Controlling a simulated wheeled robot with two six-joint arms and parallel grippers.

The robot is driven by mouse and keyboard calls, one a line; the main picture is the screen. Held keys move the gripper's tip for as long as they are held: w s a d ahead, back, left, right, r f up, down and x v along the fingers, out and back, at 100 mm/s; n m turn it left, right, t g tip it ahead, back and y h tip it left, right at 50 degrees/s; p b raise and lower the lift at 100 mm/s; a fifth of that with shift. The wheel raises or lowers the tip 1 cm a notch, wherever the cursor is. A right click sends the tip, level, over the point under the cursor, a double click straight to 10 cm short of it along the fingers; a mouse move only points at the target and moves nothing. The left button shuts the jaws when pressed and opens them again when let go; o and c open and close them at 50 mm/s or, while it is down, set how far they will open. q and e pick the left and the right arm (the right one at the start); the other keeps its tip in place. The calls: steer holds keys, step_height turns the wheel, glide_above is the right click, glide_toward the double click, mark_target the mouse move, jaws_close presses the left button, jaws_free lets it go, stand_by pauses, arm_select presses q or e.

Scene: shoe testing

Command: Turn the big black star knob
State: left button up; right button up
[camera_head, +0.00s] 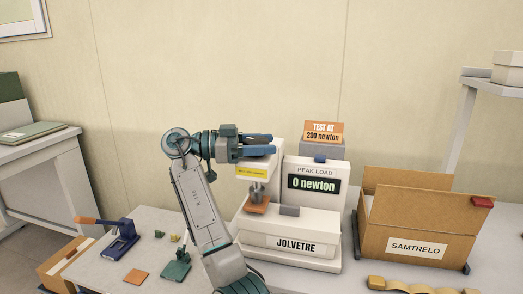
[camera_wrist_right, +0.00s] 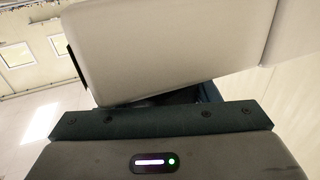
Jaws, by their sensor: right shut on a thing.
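The white testing machine (camera_head: 320,225) stands on the table, with a tilted head (camera_head: 280,152) at its upper left. My right gripper (camera_head: 270,144) is at the top of this head, its dark fingers pointing right. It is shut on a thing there. The big black star knob cannot be made out in either view; the fingers and the head hide that spot. In the right wrist view, the pale head housing (camera_wrist_right: 165,50) fills the space just beyond my palm and covers most of the fingers. My left gripper is not in view.
The display (camera_head: 313,184) reads 0 newton, and an orange sign (camera_head: 323,132) says TEST AT 200 newton. An orange-brown block (camera_head: 257,204) sits under the head. An open cardboard box (camera_head: 415,247) stands right.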

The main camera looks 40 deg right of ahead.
steer(key=shift+m+g, duration=0.3)
steer(key=shift+g, duration=0.1)
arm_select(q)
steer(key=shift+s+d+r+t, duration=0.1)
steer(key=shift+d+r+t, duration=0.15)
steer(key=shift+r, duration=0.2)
arm_select(e)
steer(key=shift+g+y, duration=0.3)
steer(key=shift+y, duration=0.1)
steer(key=o, duration=1)
arm_select(q)
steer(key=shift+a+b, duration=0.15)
steer(key=shift+b, duration=0.15)
